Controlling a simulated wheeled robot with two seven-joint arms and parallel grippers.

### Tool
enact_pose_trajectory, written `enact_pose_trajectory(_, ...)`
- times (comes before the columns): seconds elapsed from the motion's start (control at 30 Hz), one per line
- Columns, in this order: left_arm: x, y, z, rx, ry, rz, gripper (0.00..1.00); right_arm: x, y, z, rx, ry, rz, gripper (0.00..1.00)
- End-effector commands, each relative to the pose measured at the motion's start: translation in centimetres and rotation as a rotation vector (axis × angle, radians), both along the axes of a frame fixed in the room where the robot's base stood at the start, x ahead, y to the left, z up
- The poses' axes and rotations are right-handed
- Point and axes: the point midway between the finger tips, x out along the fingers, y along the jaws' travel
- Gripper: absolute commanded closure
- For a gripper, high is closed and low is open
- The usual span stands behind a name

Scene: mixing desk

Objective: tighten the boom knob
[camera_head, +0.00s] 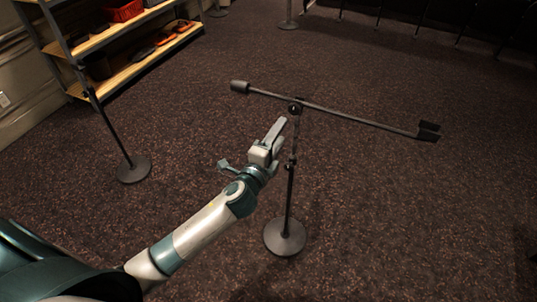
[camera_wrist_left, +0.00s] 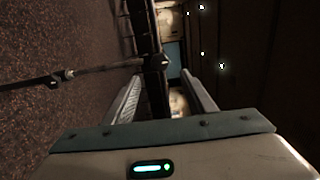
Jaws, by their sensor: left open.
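A black microphone stand (camera_head: 289,190) stands upright on a round base, with a boom (camera_head: 350,116) across its top. The boom knob (camera_head: 295,107) is a small dark round part where boom and pole meet. My left gripper (camera_head: 276,132) is just left of the pole and a little below the knob. In the left wrist view its fingers (camera_wrist_left: 161,78) are apart, and the dark boom (camera_wrist_left: 143,28) runs down the picture between them. The knob (camera_wrist_left: 158,62) shows near the fingertips. I see no grip on it; whether they touch is unclear. My right gripper is not in view.
A second stand (camera_head: 133,169) is at the left. Shelves (camera_head: 135,68) with a red basket (camera_head: 124,10) and tools stand at the upper left. The boom's right end (camera_head: 428,131) reaches out over the carpet. The carpet at the right is clear.

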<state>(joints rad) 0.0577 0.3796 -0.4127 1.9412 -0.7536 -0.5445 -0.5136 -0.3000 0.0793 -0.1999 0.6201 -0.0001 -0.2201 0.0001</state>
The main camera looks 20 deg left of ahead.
Motion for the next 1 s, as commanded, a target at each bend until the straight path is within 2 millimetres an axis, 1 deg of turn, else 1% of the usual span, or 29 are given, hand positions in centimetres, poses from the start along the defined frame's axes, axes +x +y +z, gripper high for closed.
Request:
enact_pose_trajectory(0.03, -1.2, 0.0, -0.3, -0.001, 0.001, -0.002, 0.49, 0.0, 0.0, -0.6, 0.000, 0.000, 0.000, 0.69)
enact_pose_trajectory(0.2, -4.2, 0.1, -0.3, -0.001, 0.001, -0.002, 0.49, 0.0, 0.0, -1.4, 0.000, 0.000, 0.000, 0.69)
enact_pose_trajectory(0.3, -5.6, 0.1, -0.2, -0.001, 0.001, -0.001, 0.49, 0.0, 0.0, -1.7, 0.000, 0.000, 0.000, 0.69)
enact_pose_trajectory(0.4, -6.5, 0.2, -0.2, -0.001, 0.001, -0.001, 0.49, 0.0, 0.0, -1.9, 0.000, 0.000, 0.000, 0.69)
enact_pose_trajectory(0.6, -7.2, 0.2, 0.0, 0.000, 0.001, -0.001, 0.49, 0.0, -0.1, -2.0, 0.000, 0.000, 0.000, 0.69)
enact_pose_trajectory(1.0, -7.2, 0.2, 0.0, 0.000, 0.000, 0.000, 0.49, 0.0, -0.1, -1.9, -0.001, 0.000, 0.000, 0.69)
